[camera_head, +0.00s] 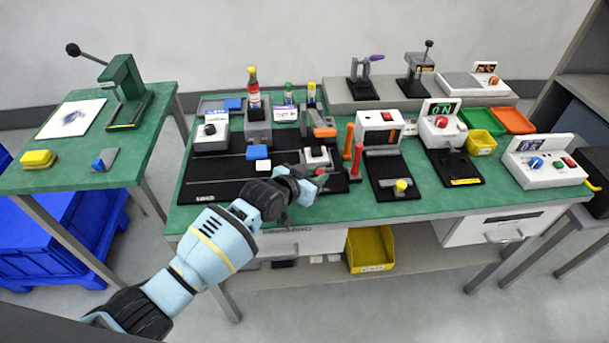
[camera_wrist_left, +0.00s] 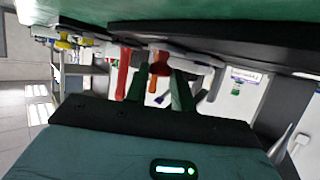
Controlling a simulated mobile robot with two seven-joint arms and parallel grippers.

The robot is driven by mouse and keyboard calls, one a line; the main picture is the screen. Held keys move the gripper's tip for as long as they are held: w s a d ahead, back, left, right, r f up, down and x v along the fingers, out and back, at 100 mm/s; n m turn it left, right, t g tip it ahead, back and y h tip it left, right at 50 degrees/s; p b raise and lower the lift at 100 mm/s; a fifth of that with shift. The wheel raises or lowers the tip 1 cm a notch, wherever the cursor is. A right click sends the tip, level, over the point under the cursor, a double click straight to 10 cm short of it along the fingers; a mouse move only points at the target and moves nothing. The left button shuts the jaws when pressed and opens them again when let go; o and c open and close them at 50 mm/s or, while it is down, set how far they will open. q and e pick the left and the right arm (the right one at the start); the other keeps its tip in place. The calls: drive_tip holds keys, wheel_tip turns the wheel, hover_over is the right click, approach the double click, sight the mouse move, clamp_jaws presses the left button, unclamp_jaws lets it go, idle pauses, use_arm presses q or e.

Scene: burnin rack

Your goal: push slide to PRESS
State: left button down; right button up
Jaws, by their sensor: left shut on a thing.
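A long black slide base (camera_head: 222,182) lies along the front left of the green bench. A small white and grey carriage (camera_head: 317,157) sits toward its right end, with a red knob (camera_head: 320,171) on its front side. My left gripper (camera_head: 312,182) is at the front edge of the base, shut on the red knob. In the left wrist view the red knob (camera_wrist_left: 159,66) shows between the two green fingers of my left gripper (camera_wrist_left: 159,85). The gripper partly hides the knob and carriage. I cannot read a PRESS mark. My right gripper is not in view.
Red-handled tools (camera_head: 357,160) stand just right of the carriage. A black fixture with a yellow knob (camera_head: 401,186) is further right. A yellow bin (camera_head: 371,249) sits below the bench.

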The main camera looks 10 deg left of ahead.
use_arm(q)
drive_tip(key=shift+d, duration=0.25)
drive_tip(key=c, duration=1.6)
unclamp_jaws()
drive_tip(key=o, duration=0.4)
drive_tip(key=shift+d, duration=0.15)
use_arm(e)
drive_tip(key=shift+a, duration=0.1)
use_arm(q)
drive_tip(key=shift+s+a+r, duration=0.25)
drive_tip(key=shift+s+a, duration=0.2)
drive_tip(key=p+v, duration=0.1)
drive_tip(key=v, duration=0.4)
drive_tip(key=shift+s+a+r, duration=0.1)
drive_tip(key=shift+s, duration=0.1)
drive_tip(key=shift+s+a+r, duration=0.15)
drive_tip(key=shift+s+a, duration=0.05)
drive_tip(key=shift+s, duration=0.25)
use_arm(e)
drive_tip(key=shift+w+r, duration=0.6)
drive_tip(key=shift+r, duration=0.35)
